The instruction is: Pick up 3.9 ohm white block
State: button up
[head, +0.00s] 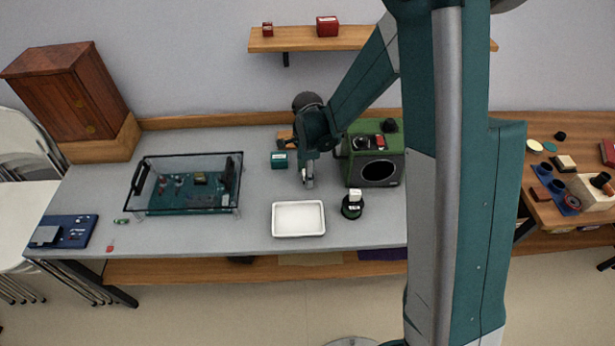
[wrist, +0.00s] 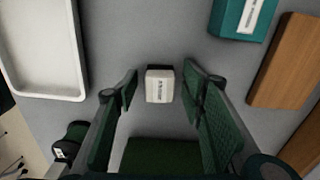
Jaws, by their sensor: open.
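A small white block with dark print on top (wrist: 159,86) lies on the grey table, centred between my fingers in the wrist view. The print is too small to read. My gripper (wrist: 160,80) is open, one finger on each side of the block, with gaps visible on both sides. In the head view my gripper (head: 308,181) points down at the table, between the white tray and the green speaker box, and largely hides the block.
A white tray (head: 275,220) stands in front, and the green box (head: 363,153) is close on the right. A teal box (head: 279,160) and a wooden block (wrist: 285,60) are behind. A clear case (head: 150,208) with a circuit board stands on the left.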

jog(key=shift+c, duration=0.2)
jog(key=c, duration=0.9)
jog(key=shift+r+p, duration=1.15)
jog(key=shift+r, duration=3.85)
